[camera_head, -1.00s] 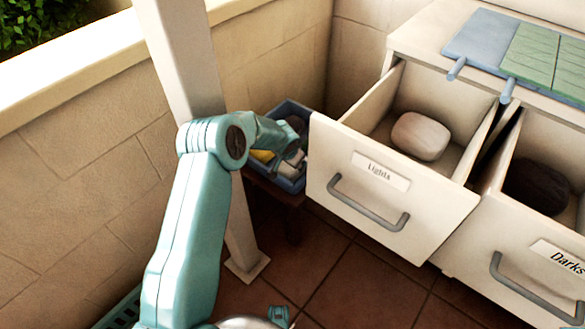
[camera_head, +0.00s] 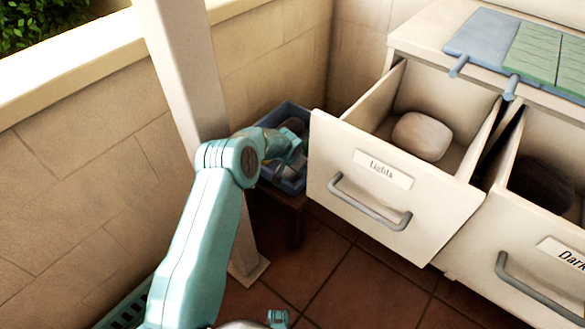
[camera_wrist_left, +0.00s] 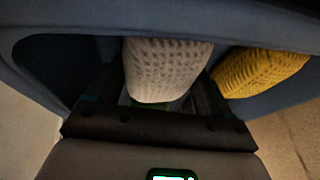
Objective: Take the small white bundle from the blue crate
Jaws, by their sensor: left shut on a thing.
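The blue crate (camera_head: 288,108) stands in the corner left of the open drawers; my left arm reaches over it and hides part of its contents. My left gripper (camera_head: 292,152) is at the crate, and in the left wrist view its fingers (camera_wrist_left: 158,92) are shut on the small white bundle (camera_wrist_left: 168,62), a pale knitted piece. The crate's blue wall (camera_wrist_left: 240,15) surrounds the bundle in that view. I cannot clearly make out the held bundle in the head view.
A yellow knitted bundle (camera_wrist_left: 265,72) lies right beside the white one. The open "Lights" drawer (camera_head: 365,205) is close to the crate's right and holds a pale bundle (camera_head: 422,136). The "Darks" drawer (camera_head: 535,235) holds a dark one (camera_head: 543,183). A white post (camera_head: 183,70) stands left of the crate.

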